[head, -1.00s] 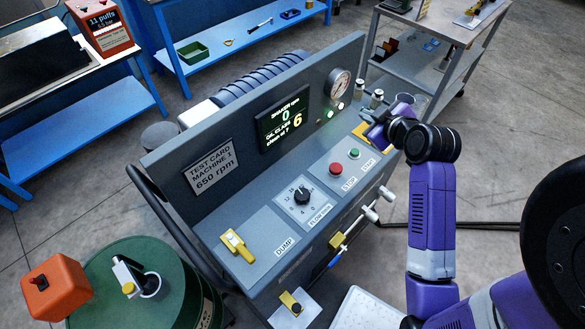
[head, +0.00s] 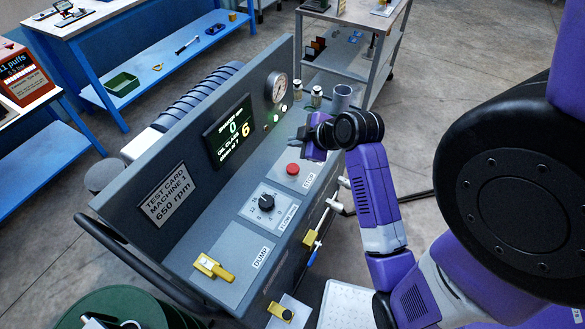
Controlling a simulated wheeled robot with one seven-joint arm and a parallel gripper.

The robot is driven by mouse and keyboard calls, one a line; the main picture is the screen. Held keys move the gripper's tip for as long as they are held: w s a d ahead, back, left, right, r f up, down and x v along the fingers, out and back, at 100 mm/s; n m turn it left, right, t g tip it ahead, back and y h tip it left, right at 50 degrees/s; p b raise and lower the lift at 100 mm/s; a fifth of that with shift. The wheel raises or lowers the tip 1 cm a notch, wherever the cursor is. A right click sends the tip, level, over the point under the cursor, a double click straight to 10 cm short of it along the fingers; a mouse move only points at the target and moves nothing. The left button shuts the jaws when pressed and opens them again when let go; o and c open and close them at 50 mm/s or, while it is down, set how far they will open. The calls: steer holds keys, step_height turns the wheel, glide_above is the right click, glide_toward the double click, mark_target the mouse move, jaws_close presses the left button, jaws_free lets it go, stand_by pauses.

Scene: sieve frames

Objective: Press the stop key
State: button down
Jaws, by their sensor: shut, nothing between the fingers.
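The stop key is a red round button (head: 292,169) on a light plate of the sloping grey console, with a "STOP" label beside it. My gripper (head: 302,138) is shut and empty. It is above the console, just beyond the red key in the head view, and appears apart from it. The gripper and wrist hide the green start key and its label.
A flow dial (head: 266,202) and a yellow dump lever (head: 212,267) sit nearer on the console. A pressure gauge (head: 277,87) and small bottles (head: 316,96) are at its far end. A white valve handle (head: 334,204) sticks out in front.

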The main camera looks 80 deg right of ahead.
steer(key=b, duration=0.6)
glide_above(295, 170)
step_height(295, 170, down, 6)
steer(key=shift+f, duration=0.1)
steer(key=shift+f+b, duration=0.6)
steer(key=shift+f, duration=0.45)
steer(key=shift+f, duration=0.15)
stand_by(0.7)
steer(key=shift+f, duration=0.3)
steer(key=shift+f+b, duration=0.3)
steer(key=shift+f, duration=0.15)
stand_by(0.6)
stand_by(0.4)
steer(key=shift+d+r+p, duration=0.1)
steer(key=shift+r+p, duration=0.8)
steer(key=shift+p, duration=0.1)
